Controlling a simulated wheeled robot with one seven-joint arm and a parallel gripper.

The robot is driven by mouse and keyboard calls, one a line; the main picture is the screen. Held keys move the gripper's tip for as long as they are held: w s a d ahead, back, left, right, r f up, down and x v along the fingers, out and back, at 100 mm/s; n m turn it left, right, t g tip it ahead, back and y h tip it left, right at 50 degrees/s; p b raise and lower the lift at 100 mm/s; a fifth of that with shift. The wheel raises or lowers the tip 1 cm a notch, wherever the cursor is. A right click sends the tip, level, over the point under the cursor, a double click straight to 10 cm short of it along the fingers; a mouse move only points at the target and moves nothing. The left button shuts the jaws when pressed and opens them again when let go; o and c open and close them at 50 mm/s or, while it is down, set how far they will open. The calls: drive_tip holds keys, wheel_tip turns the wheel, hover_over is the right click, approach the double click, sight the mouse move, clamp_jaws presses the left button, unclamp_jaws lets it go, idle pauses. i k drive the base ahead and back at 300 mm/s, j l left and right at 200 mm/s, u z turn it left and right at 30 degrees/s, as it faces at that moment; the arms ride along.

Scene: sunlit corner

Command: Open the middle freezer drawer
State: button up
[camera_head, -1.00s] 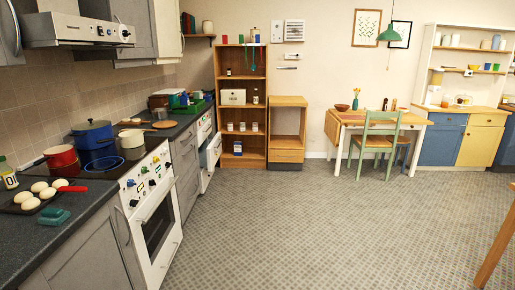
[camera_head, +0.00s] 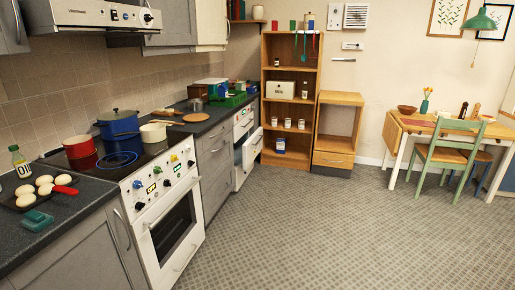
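I cannot clearly pick out a freezer with drawers. A white under-counter appliance (camera_head: 244,130) stands beyond the grey drawer cabinet on the left. Its white front panel (camera_head: 251,149) stands out from its body. At this distance I cannot tell whether it is a freezer, a dishwasher or something else, nor whether the panel is a drawer or a door. My gripper is not in view.
A white oven (camera_head: 172,225) and grey cabinets (camera_head: 216,173) line the left under a dark counter (camera_head: 62,207). A wooden shelf (camera_head: 269,147) and a wooden stand (camera_head: 334,159) are at the back. A green chair (camera_head: 447,154) is right. The tiled floor (camera_head: 320,235) is clear.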

sight(236, 144)
drive_tip(key=i+z, duration=0.2)
drive_tip(key=i, duration=5.6)
drive_tip(key=i+z, duration=0.4)
drive_tip(key=i, duration=0.2)
